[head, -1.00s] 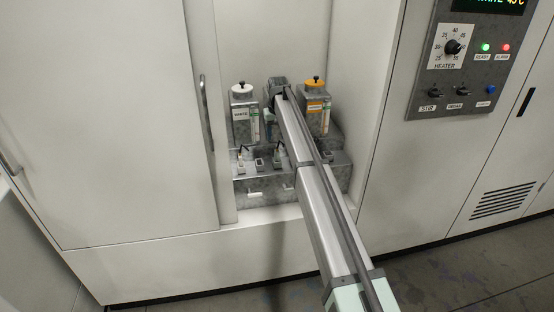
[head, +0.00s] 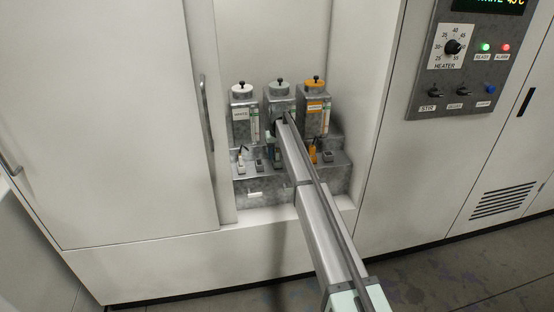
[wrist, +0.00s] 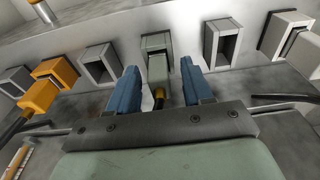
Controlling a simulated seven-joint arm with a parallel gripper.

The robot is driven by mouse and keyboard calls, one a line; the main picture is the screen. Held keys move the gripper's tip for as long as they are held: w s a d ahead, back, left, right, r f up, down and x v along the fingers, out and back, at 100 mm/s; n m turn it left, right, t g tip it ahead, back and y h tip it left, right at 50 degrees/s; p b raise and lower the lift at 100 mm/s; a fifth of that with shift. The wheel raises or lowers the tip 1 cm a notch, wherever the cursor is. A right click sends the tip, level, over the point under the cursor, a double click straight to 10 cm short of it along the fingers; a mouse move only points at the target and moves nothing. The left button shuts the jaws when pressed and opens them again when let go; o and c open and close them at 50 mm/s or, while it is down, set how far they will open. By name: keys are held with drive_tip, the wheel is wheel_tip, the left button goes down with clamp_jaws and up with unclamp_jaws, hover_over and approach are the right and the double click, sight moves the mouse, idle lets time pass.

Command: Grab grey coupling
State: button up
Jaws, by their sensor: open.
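In the wrist view the grey coupling (wrist: 158,72) stands between the two blue fingers of my gripper (wrist: 160,80), with its far end at a grey square socket (wrist: 156,42). The fingers are open, one on each side of the coupling, with a visible gap on both sides. A yellowish-brown piece shows at the coupling's near end. In the head view my gripper (head: 271,143) is low in front of the middle, grey-lidded tank (head: 280,104); my arm hides most of the coupling area there.
An orange coupling (wrist: 40,97) is at the left and a white coupling (wrist: 303,52) at the right in the wrist view. Empty grey sockets (wrist: 101,63) (wrist: 222,42) flank the middle one. White-lidded (head: 243,108) and orange-lidded (head: 315,104) tanks stand either side, within the alcove walls.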

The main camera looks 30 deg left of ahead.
clamp_jaws()
idle(0.4)
drive_tip(key=shift+r, duration=0.15)
